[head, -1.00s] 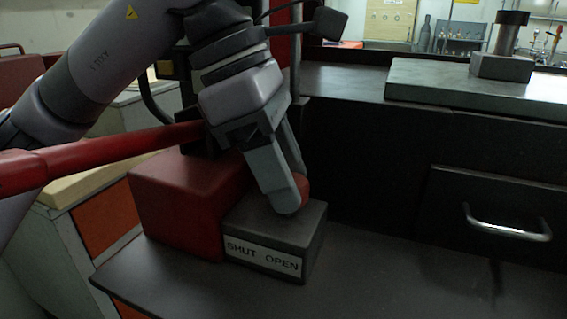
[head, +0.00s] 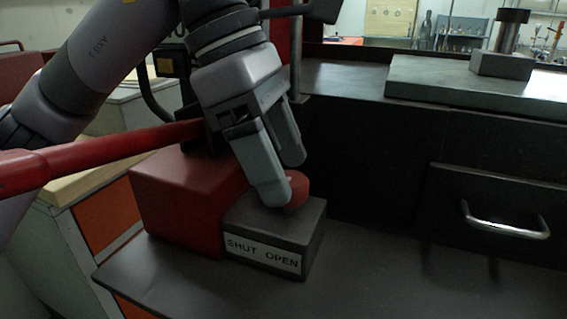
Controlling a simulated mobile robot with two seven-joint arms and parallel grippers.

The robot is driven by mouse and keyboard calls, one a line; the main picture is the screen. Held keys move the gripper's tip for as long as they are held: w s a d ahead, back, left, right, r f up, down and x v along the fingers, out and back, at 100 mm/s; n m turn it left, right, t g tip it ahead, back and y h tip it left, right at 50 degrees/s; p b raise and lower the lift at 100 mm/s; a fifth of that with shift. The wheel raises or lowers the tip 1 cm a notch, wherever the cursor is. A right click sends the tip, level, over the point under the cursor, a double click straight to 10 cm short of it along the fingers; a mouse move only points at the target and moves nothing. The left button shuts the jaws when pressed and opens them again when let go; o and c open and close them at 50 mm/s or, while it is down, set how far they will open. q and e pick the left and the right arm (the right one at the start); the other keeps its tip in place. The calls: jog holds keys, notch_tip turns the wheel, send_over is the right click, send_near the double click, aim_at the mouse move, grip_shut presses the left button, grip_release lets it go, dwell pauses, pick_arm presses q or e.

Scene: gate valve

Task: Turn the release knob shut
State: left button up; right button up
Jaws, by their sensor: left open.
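The release knob (head: 299,187) is a small red round knob on top of a dark grey box. A white label (head: 262,254) on the box's front reads SHUT on the left and OPEN on the right. My left gripper (head: 287,180) points down at the knob, its jaws open. One finger is in front of the knob and hides part of it; the other is behind and higher up. I cannot tell whether either finger touches the knob. My right gripper is not in view.
A red block (head: 185,205) adjoins the dark box on the left. A long red lever (head: 100,158) runs in from the left edge. A drawer with a metal handle (head: 505,222) is at right. The dark surface (head: 390,285) in front of the box is clear.

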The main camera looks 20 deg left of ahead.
pick_arm(q)
jog(key=v, duration=0.6)
jog(key=shift+p, duration=0.35)
jog(key=shift+s, duration=0.1)
